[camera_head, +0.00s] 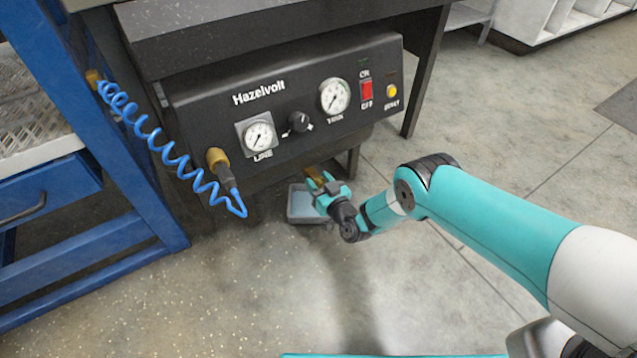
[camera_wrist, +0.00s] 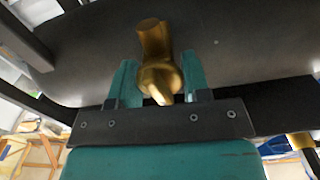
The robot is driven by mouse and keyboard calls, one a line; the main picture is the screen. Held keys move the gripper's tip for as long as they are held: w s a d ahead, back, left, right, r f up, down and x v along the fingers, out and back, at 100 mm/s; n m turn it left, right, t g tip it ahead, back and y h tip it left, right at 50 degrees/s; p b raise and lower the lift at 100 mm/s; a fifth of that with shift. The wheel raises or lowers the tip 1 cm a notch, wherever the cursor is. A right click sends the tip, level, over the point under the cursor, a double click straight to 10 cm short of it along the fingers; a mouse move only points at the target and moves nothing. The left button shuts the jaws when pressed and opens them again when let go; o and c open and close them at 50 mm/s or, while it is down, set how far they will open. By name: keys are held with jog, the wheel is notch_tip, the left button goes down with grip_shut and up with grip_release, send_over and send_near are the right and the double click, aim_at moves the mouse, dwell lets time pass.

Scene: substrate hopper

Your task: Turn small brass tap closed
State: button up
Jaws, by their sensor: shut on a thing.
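The small brass tap (camera_wrist: 156,65) sticks out from the underside of a dark rounded body in the wrist view. My gripper (camera_wrist: 158,84) has its two teal fingers on either side of the tap's lower end and is shut on it. In the head view the tap (camera_head: 315,173) shows as a small gold piece below the dark Hazelvolt panel. My gripper (camera_head: 325,184) reaches it there from the lower right. The fingers hide part of the tap, and the angle of its handle is hard to tell.
A grey tray (camera_head: 301,205) stands on the floor under the tap. A blue coiled hose (camera_head: 160,140) hangs at the left from a brass fitting (camera_head: 216,158). The panel (camera_head: 290,100) carries gauges, a knob and a red switch. Open floor (camera_head: 500,180) lies to the right.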

jog(key=shift+m, duration=0.8)
jog(key=o, duration=0.9)
